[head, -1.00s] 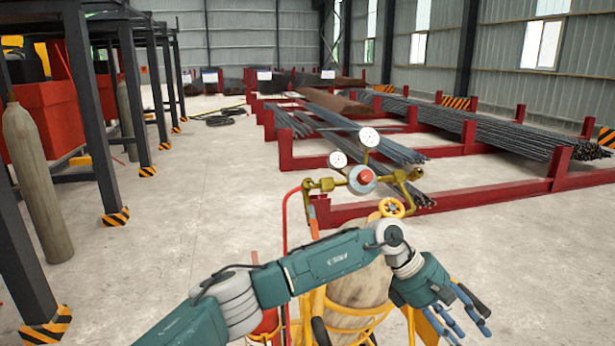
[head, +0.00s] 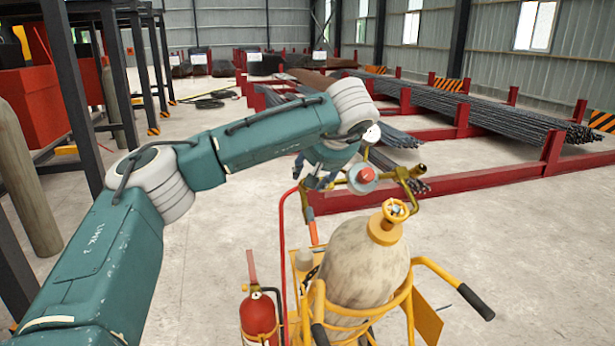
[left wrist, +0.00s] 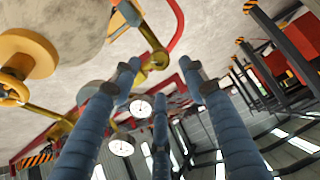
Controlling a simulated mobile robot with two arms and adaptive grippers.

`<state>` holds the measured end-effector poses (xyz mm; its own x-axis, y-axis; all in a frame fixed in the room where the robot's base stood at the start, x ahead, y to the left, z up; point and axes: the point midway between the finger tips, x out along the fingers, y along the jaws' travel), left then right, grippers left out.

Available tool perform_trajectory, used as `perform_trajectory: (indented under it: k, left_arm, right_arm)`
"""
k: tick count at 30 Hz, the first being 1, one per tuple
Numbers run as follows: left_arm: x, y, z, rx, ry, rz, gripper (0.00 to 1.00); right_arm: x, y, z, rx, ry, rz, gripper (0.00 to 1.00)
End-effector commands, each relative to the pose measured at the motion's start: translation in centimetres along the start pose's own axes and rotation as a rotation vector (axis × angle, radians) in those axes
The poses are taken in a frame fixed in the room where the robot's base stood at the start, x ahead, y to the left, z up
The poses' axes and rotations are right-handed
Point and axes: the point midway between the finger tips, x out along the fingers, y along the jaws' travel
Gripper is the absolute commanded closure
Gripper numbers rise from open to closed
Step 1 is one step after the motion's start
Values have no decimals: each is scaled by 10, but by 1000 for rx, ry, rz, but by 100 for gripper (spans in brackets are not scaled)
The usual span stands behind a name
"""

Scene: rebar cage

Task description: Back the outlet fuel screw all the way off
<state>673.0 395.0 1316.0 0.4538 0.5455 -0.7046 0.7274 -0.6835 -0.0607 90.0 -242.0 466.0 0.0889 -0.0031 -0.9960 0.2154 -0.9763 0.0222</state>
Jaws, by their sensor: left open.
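The regulator with its red knob (head: 366,174) sits above the fuel cylinder (head: 365,262). My left gripper (head: 315,175) is at the regulator's left side, partly hidden behind my forearm. In the left wrist view my left gripper (left wrist: 160,78) has its blue fingers spread, with nothing held between them. A brass fitting (left wrist: 154,61) on the outlet side, near a red hose (left wrist: 175,28), lies just beyond the fingertips. I cannot tell for sure that it is the outlet fuel screw. Two white gauges (left wrist: 140,107) also show between the fingers. My right gripper is not in view.
An orange handwheel (head: 396,210) tops the cylinder, which stands in a yellow trolley (head: 440,268). A red extinguisher (head: 258,318) hangs at its left. Red racks (head: 520,172) with steel bars stand behind.

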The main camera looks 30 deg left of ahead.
Motion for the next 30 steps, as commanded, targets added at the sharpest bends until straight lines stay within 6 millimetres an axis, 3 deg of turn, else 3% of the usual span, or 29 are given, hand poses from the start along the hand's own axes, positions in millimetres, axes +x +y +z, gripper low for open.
perform_trajectory:
  k: [9, 21, 28, 30]
  left_arm:
    - [48, 0, -1, -1, -3, -1, 57]
    - [58, 0, 0, -2, -1, 1, 57]
    - [58, 0, 0, -2, -1, 1, 100]
    - [58, 0, 0, -3, -1, 1, 100]
  right_arm:
    - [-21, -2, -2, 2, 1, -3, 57]
    - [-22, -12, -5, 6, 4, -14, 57]
    - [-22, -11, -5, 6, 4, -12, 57]
    - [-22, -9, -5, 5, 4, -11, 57]
